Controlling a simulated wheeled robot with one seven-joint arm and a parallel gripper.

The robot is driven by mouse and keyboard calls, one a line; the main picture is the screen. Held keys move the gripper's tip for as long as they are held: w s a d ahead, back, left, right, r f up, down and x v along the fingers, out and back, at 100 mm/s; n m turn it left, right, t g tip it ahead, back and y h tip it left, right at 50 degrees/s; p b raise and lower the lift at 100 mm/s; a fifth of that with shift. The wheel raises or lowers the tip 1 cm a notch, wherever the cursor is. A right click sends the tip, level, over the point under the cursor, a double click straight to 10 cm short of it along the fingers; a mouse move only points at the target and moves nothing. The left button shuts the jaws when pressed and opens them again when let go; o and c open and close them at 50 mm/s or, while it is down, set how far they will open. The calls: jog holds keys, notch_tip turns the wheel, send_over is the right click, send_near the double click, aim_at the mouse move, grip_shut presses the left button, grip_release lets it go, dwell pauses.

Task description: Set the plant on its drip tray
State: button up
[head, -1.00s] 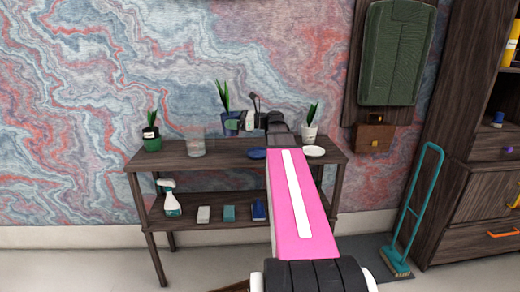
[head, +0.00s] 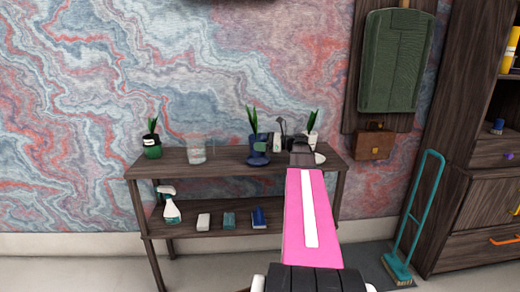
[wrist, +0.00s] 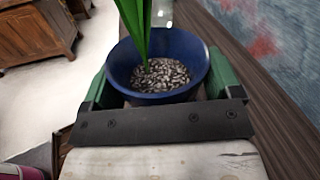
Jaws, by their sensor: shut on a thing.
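The plant in a blue pot (head: 251,127) has upright green leaves; in the wrist view its pot (wrist: 157,62) is filled with grey pebbles. My gripper (head: 266,140) is shut on this pot, its green fingers on either side of it in the wrist view (wrist: 157,85). A blue drip tray (head: 258,160) lies on the table top directly below the pot in the head view. I cannot tell whether the pot touches it. The tray is hidden in the wrist view.
A green-potted plant (head: 152,150) and a clear glass container (head: 196,151) stand to the left on the wooden table (head: 225,170). A white-potted plant (head: 312,142) and white saucer (head: 320,158) are close on the right, partly behind my arm. The lower shelf holds a spray bottle (head: 171,211).

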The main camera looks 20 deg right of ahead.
jog(key=shift+f, duration=1.4)
jog(key=shift+f, duration=0.1)
jog(key=o, duration=1.1)
jog(key=v, duration=1.2)
